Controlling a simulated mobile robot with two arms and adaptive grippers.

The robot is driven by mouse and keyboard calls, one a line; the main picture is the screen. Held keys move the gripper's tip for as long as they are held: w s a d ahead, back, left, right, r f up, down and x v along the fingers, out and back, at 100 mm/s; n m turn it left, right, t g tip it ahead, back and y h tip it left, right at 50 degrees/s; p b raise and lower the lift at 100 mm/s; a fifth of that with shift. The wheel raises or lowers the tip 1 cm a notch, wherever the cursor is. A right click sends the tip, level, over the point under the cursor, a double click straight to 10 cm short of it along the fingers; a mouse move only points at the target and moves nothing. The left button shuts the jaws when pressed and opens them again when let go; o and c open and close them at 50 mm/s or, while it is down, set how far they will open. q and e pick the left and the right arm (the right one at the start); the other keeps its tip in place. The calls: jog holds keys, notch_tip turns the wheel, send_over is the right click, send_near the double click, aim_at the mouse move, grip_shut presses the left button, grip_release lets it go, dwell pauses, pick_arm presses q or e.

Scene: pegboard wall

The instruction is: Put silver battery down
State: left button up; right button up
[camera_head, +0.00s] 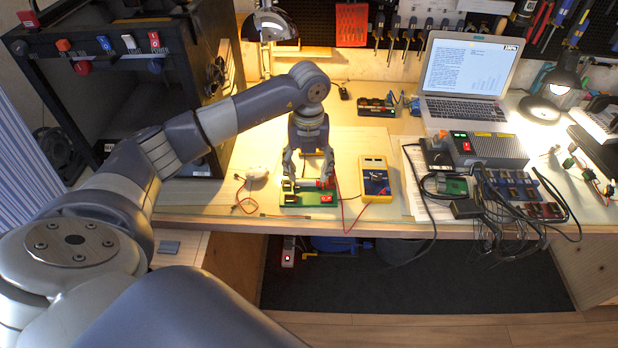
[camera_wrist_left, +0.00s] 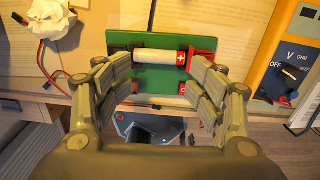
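The silver battery (camera_wrist_left: 158,57) has a red end with a white plus and lies lengthwise across the green board (camera_wrist_left: 120,40). In the head view the board (camera_head: 296,199) lies near the table's front edge. My left gripper (camera_head: 308,172) points down over it. In the left wrist view its fingers (camera_wrist_left: 160,77) stand apart, one toward each end of the battery. I cannot tell whether the fingertips touch the battery or whether it rests fully in the board. My right gripper is not in view.
A yellow multimeter (camera_head: 375,180) lies right of the board, with a red wire between. A crumpled white object (camera_head: 256,172) lies to the left. A grey power unit (camera_head: 485,147) with cables, a laptop (camera_head: 463,75) and a lamp (camera_head: 562,82) stand farther right.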

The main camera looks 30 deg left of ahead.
aim_at(309, 183)
pick_arm(q)
notch_tip(309, 183, up, 9)
jog(key=shift+f, duration=0.15)
jog(key=shift+w, duration=0.1)
dwell(0.4)
